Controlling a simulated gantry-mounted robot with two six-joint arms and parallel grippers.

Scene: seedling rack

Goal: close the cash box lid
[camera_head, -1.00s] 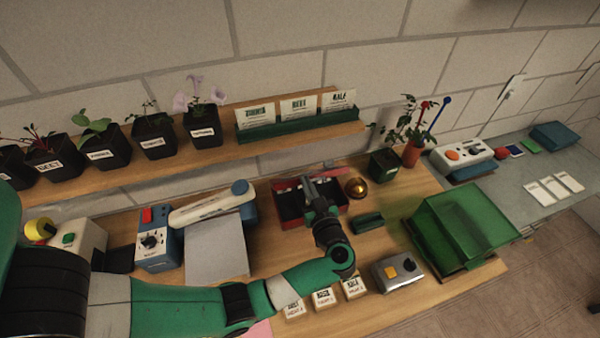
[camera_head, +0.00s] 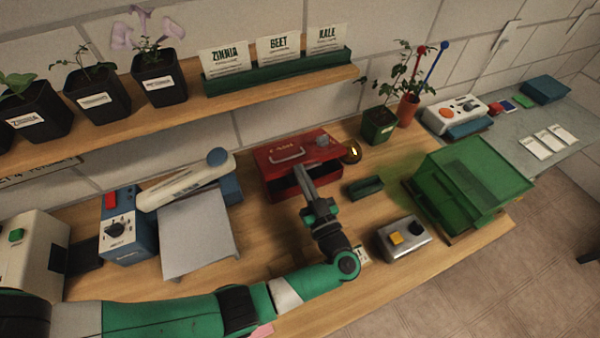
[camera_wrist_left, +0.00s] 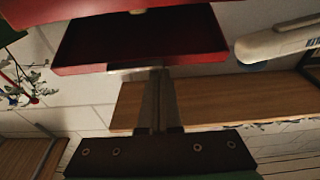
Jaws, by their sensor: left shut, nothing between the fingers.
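The red cash box (camera_head: 270,188) stands on the wooden bench near the middle of the head view. Its red lid (camera_head: 275,152), with a grey handle on top, is tilted down over the box. A dark gap shows between the lid and the front of the box. My left gripper (camera_head: 303,172) is shut and empty, with its fingertips at the lid's front edge; exact contact is unclear. In the left wrist view, the shut fingers (camera_wrist_left: 158,80) reach the edge of a red part of the box (camera_wrist_left: 140,69). My right gripper is not in view.
A brass ball-like object (camera_head: 352,151) sits close to the box's right side. A white-and-blue device (camera_head: 190,180) stands left. A seed-packet shelf is behind.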

